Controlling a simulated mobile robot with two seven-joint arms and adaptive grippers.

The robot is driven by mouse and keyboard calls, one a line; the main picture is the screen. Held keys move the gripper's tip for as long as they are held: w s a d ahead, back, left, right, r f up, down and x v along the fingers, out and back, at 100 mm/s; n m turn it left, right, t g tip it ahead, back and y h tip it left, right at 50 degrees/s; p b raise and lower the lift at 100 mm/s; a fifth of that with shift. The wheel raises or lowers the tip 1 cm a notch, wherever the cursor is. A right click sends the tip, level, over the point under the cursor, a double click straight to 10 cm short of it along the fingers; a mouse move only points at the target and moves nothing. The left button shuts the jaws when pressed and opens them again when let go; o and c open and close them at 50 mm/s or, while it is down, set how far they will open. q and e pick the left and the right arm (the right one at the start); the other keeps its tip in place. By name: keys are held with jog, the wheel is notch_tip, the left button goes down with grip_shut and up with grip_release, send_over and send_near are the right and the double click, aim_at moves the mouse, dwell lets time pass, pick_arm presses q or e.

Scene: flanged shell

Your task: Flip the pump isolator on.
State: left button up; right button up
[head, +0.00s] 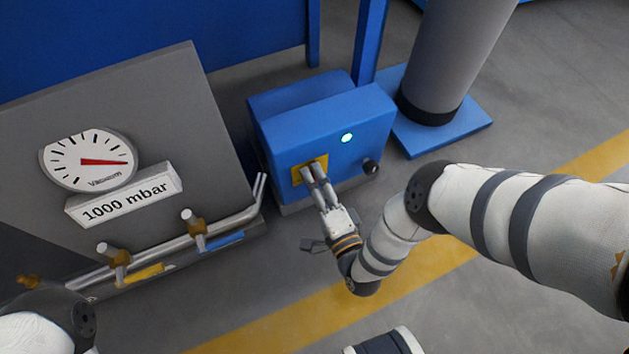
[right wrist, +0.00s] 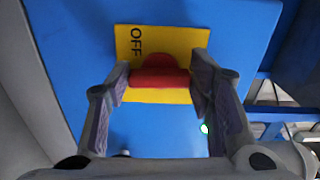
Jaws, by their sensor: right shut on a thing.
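The pump isolator is a red handle (right wrist: 160,72) on a yellow plate (right wrist: 187,40) on the front of a blue box (head: 279,141). The plate also shows in the head view (head: 297,174). The word OFF is printed sideways on the plate, above the handle's left end in the right wrist view. In that view the handle lies crosswise. My right gripper (head: 307,174) is at the plate, its fingers shut on the red handle from both ends. In the head view the fingers hide the handle. My left gripper is out of view; only part of my left arm shows at lower left.
A lit pale green lamp (head: 347,138) and a black knob (head: 371,167) are on the box front, right of the plate. A grey panel with a vacuum gauge (head: 88,161), a 1000 mbar sign (head: 125,200) and valved pipes (head: 160,256) stands left. A grey column (head: 455,50) stands behind right.

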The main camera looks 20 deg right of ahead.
jog(key=shift+m, duration=0.4)
jog(key=o, duration=1.2)
jog(key=shift+c, duration=0.2)
jog(key=s, duration=1.2)
jog(key=shift+d, duration=0.15)
